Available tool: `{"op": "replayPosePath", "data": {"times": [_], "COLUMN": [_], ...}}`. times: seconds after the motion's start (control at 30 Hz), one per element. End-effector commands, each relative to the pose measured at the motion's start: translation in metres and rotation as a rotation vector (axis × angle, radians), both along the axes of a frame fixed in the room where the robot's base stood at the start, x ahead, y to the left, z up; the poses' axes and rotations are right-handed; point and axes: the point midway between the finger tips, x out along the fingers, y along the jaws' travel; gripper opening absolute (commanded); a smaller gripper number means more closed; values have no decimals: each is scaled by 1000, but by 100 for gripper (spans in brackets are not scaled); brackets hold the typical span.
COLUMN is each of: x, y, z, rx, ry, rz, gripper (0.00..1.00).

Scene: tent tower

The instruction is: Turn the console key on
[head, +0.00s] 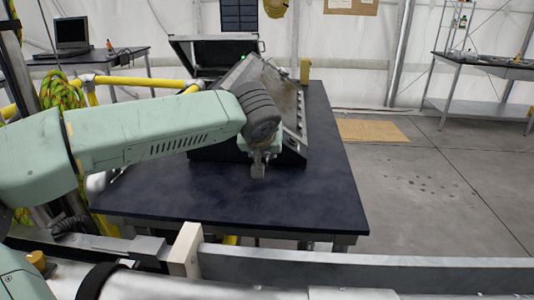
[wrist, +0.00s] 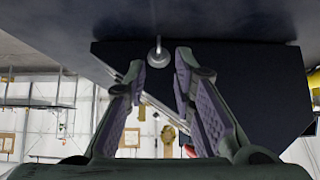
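The console (head: 270,95) is a sloped, worn grey panel with dark sides, standing on a dark blue table (head: 300,205). My gripper (head: 258,172) hangs beside the console's near end, above the table. In the wrist view, which looks inverted, my gripper (wrist: 161,64) is open with its two purple-padded fingers apart. A small shiny metal piece (wrist: 158,54), perhaps the key, shows just beyond and between the fingertips. Neither finger visibly touches it. The console's dark side (wrist: 240,85) lies behind the fingers. I cannot make out the key in the head view, nor its turned position.
An open dark case (head: 215,50) stands behind the console, with a yellow object (head: 305,70) at the table's back edge. A laptop (head: 72,35) sits on a left table.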

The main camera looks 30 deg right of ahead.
Motion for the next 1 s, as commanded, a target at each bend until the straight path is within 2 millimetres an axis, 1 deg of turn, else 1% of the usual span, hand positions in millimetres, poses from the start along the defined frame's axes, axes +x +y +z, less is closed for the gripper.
{"op": "replayPosePath", "data": {"times": [0.03,0.1,0.3,0.5,0.7,1.0], "x": [5,12,27,32,32,32], "y": [-6,-11,-22,-25,-25,-25], "z": [-5,-14,-33,-41,-41,-41], "rx": [0,-2,-3,-3,-3,-3], "ry": [2,4,4,2,3,3], "rz": [-3,-2,1,-1,0,0], "gripper": [24,24,24,24,24,4]}}
